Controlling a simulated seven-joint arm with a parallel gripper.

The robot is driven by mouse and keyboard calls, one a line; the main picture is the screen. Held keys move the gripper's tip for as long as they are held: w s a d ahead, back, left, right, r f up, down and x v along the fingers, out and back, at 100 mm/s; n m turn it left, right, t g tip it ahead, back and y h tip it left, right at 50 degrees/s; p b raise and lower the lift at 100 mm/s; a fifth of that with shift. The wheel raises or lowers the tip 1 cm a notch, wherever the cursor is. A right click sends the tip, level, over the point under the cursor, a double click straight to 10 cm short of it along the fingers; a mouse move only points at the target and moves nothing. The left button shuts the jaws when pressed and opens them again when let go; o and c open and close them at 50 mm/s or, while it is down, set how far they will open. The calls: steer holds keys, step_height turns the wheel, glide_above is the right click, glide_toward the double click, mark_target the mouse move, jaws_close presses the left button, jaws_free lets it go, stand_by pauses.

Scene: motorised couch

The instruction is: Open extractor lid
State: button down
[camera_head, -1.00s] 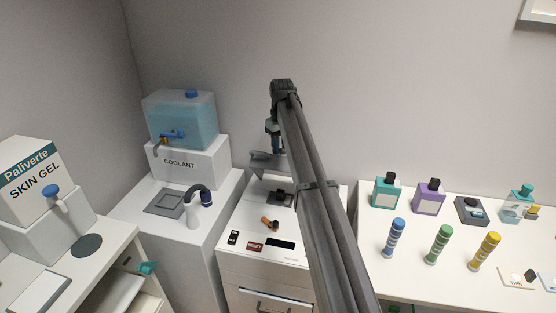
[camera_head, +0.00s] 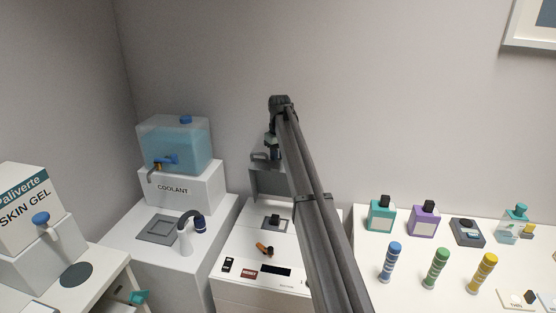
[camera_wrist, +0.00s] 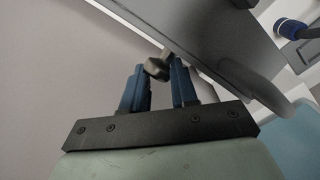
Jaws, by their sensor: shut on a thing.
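The extractor is the white cabinet (camera_head: 240,240) in the middle of the head view. Its grey lid (camera_head: 265,183) stands raised, close to upright, at the back of the cabinet top. Part of the lid is hidden behind my arm. My gripper (camera_head: 271,150) is at the lid's upper edge. In the wrist view, the blue fingers of my gripper (camera_wrist: 160,75) are on either side of a dark handle (camera_wrist: 157,68) and shut on it. The grey lid panel (camera_wrist: 225,35) stretches across the upper right there.
A dark square opening (camera_head: 276,223) and an orange-and-black lever (camera_head: 264,249) are on the cabinet top. The coolant tank (camera_head: 178,146) stands at left. Several bottles and vials are on the white table (camera_head: 445,275) at right. The wall is behind.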

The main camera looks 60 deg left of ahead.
steer(key=shift+w+d+f, duration=0.45)
steer(key=shift+w+d, duration=0.05)
steer(key=shift+w, duration=0.05)
steer(key=c, duration=0.9)
jaws_free()
steer(key=shift+o, duration=0.5)
steer(key=shift+s, duration=0.1)
steer(key=shift+a, duration=0.1)
steer(key=shift+a+r, duration=0.1)
steer(key=shift+r, duration=0.45)
step_height(320, 180, up, 13)
steer(key=shift+r, duration=0.2)
